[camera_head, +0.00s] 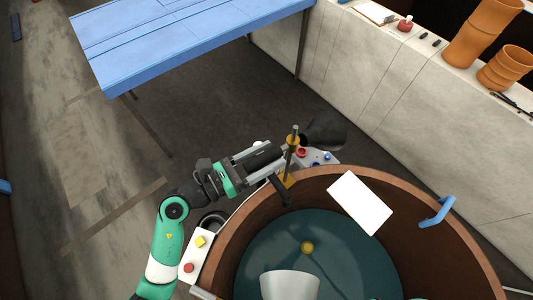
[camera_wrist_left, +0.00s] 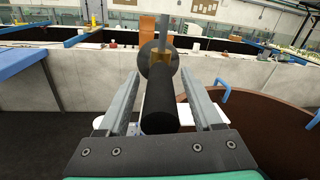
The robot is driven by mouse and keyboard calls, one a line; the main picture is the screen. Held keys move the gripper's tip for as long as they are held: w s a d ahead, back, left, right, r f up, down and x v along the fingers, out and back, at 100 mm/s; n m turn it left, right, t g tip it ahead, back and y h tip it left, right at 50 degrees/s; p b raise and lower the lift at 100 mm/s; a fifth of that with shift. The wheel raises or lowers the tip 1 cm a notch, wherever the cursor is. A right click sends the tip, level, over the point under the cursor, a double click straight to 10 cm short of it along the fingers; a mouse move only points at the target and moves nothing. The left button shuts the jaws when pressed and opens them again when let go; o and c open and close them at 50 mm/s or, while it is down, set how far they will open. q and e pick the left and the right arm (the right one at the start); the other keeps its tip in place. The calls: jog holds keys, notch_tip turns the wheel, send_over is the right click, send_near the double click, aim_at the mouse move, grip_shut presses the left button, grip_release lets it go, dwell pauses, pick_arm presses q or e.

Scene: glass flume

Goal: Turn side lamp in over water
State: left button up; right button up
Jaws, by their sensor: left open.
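The side lamp has a dark bell-shaped head (camera_head: 323,134) on a post (camera_head: 293,150) at the tank's far rim. The head points right, outside the tank, away from the water (camera_head: 285,240). A black cylindrical handle (camera_head: 264,157) extends left from the post's brass collar. My left gripper (camera_head: 268,159) is open, with its fingers on either side of this handle. In the left wrist view the handle (camera_wrist_left: 159,110) lies between the open fingers (camera_wrist_left: 160,88), with a gap on both sides. The lamp head (camera_wrist_left: 149,62) shows behind the brass collar. My right gripper is not in view.
The round brown tank (camera_head: 232,228) has a white panel (camera_head: 360,203) and a blue hook (camera_head: 437,211) at its rim. Control boxes with buttons stand outside it, one (camera_head: 200,250) beside my left arm. A blue table (camera_head: 180,40) stands farther back, with clear floor between.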

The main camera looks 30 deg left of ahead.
pick_arm(q)
grip_shut()
dwell(1.4)
